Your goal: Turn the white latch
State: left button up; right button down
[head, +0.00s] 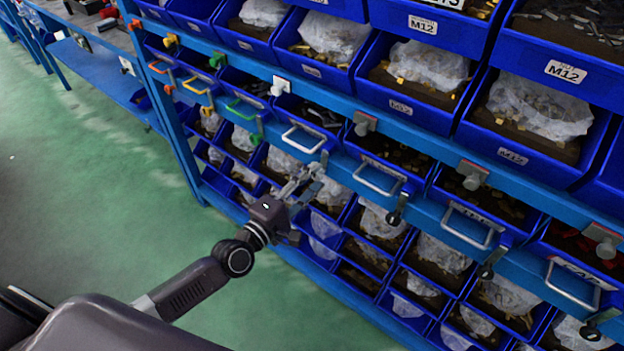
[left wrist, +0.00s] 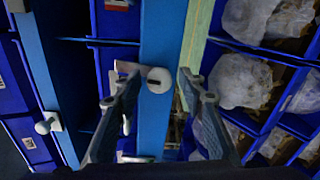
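A white latch with a round knob (left wrist: 158,80) sits on the blue rail in the left wrist view, between the fingertips of my left gripper (left wrist: 157,88). The fingers are open on either side of it, with a gap to each. In the head view my left gripper (head: 305,182) is at the lower rail by a drawer with a pale handle; this knob is mostly hidden there. Another white latch (head: 281,86) is on the upper rail, and it also shows at the left of the left wrist view (left wrist: 48,123). My right gripper is not in view.
Similar latches line the rails: a green one (head: 217,60), a grey one (head: 365,122) and a black one (head: 397,208). Drawer handles (head: 378,180) stick out nearby. Blue bins with bagged parts fill the rack. The green floor at left is clear.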

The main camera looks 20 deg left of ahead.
pick_arm(q)
jog(key=v, duration=1.2)
jog(key=shift+r, duration=0.1)
dwell(0.4)
jog(key=s+a+f+m+g+y, duration=0.2)
jog(key=s+f+m, duration=0.1)
jog(key=f, duration=0.9)
jog(key=s+a+f+m+g+y, duration=0.1)
jog(key=s+a+f+m+g, duration=0.25)
jog(key=f, duration=0.75)
jog(key=s+a+f+m+g+y, duration=0.2)
jog(key=s+f+m, duration=0.15)
jog(key=f, duration=0.85)
jog(key=s+d+f+m+g, duration=0.1)
jog(key=s+f+m+g, duration=0.1)
jog(key=s+f, duration=0.4)
jog(key=s+d+f+m+g, duration=0.2)
jog(key=s+f, duration=0.4)
jog(key=s, duration=0.6)
jog(key=s+d+f+m+g+y, duration=0.1)
jog(key=s+f+m+g, duration=0.3)
jog(key=s, duration=0.6)
jog(key=shift+d+f, duration=0.75)
jog(key=shift+f, duration=0.2)
jog(key=shift+g, duration=0.25)
jog(key=shift+c, duration=1.3)
jog(key=shift+s+a, duration=0.1)
jog(key=shift+s, duration=0.05)
jog(key=shift+c, duration=0.4)
